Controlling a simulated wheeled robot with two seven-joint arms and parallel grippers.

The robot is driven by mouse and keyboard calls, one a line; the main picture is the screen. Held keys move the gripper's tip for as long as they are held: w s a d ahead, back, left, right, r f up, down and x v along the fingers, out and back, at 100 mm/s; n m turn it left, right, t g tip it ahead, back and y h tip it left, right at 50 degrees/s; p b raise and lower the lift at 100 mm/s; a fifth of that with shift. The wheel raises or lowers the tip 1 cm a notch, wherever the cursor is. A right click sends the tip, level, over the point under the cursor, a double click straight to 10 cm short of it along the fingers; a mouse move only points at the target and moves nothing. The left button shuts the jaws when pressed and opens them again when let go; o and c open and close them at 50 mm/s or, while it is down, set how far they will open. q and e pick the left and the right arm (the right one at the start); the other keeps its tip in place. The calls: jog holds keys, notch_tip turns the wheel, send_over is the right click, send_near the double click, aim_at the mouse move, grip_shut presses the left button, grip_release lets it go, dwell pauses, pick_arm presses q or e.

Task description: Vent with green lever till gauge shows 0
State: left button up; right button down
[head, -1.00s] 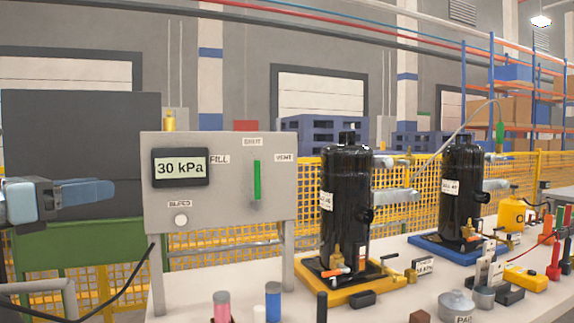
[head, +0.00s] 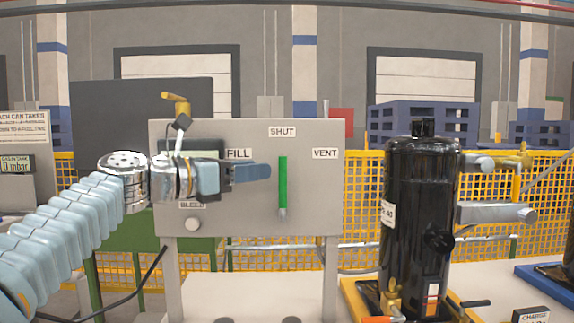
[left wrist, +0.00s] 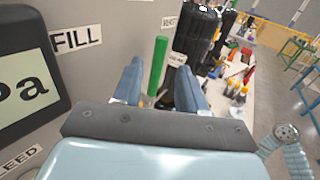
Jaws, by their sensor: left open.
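The green lever (head: 283,182) stands upright on the grey panel (head: 320,215), under the SHUT label (head: 282,131), with the FILL label to its left and the VENT label (head: 325,153) to its right. My left gripper (head: 260,172) is in front of the panel, its fingertips just left of the lever. In the left wrist view the lever (left wrist: 158,66) appears between the two open fingers (left wrist: 158,84), beyond their tips. The gauge (left wrist: 28,75) is mostly hidden by my gripper in the head view; the left wrist view shows only "Pa", so its number cannot be read.
A white BLEED button (head: 193,224) sits low on the panel. A black tank (head: 415,220) on a yellow base stands right of the panel. A yellow fence (head: 550,180) runs behind. The table (head: 250,295) below the panel is mostly clear.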

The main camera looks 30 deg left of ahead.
aim_at(282, 188)
pick_arm(q)
jog(key=p+x, duration=0.1)
jog(key=x, duration=0.6)
jog(key=shift+w+d, duration=0.1)
jog(key=shift+w, duration=0.15)
grip_shut()
